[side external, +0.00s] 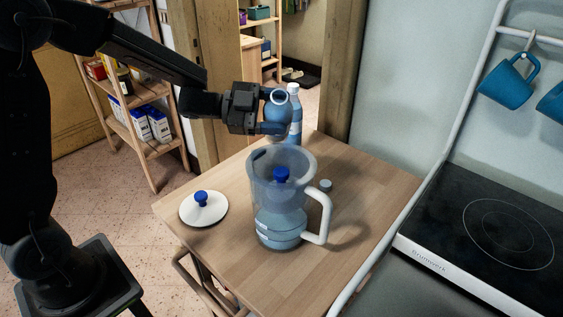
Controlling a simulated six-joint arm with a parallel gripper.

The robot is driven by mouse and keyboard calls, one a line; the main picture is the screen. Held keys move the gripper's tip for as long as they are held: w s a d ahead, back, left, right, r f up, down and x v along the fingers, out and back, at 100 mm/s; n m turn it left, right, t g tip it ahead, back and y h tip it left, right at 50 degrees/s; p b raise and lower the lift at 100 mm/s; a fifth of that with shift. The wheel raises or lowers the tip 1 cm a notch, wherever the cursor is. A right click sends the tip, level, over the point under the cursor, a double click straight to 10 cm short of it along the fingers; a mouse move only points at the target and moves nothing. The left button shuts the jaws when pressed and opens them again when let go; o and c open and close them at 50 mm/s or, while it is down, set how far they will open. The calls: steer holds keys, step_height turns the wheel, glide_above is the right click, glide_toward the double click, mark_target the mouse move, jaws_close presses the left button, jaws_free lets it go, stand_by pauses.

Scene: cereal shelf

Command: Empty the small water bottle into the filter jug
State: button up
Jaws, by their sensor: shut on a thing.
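My gripper (268,127) is shut on the small blue water bottle (277,110) above the table. The bottle is tilted, with its round open mouth towards the camera. The clear filter jug (264,185) stands upright on the table below and in front of the gripper, its white handle on the right. A blue part shows inside the jug, and its lower part looks blue. I cannot tell whether water is flowing from the bottle.
A taller bottle (295,98) with a white cap stands behind the held bottle. A white lid with a blue knob (203,209) lies left of the jug, and a small cap (325,185) lies right of it. The hob (480,225) is at the right; the front table is clear.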

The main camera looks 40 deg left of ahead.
steer(key=shift+w+a+f+m, duration=0.1)
steer(key=shift+a+m, duration=0.05)
steer(key=shift+m, duration=0.45)
steer(key=shift+w+a+f+m+t+y, duration=0.15)
steer(key=shift+m+y, duration=0.05)
steer(key=shift+m, duration=0.3)
steer(key=shift+w+a+f+m+t+y, duration=0.1)
steer(key=shift+m+t+y, duration=0.1)
steer(key=shift+m, duration=0.3)
steer(key=shift+w+a+f+m+y, duration=0.1)
steer(key=shift+w+a+m+y, duration=0.05)
steer(key=shift+m, duration=0.6)
steer(key=shift+w+a+f+m+y, duration=0.1)
steer(key=shift+m+y, duration=0.05)
steer(key=shift+m, duration=0.6)
stand_by(0.8)
steer(key=shift+s+d+r+m, duration=0.3)
steer(key=shift+d+r+m, duration=0.05)
steer(key=shift+r+m, duration=0.35)
stand_by(0.6)
steer(key=shift+s+f+m+t+y, duration=0.1)
steer(key=shift+f+m+t+y, duration=0.25)
steer(key=shift+f+m, duration=0.5)
stand_by(2.0)
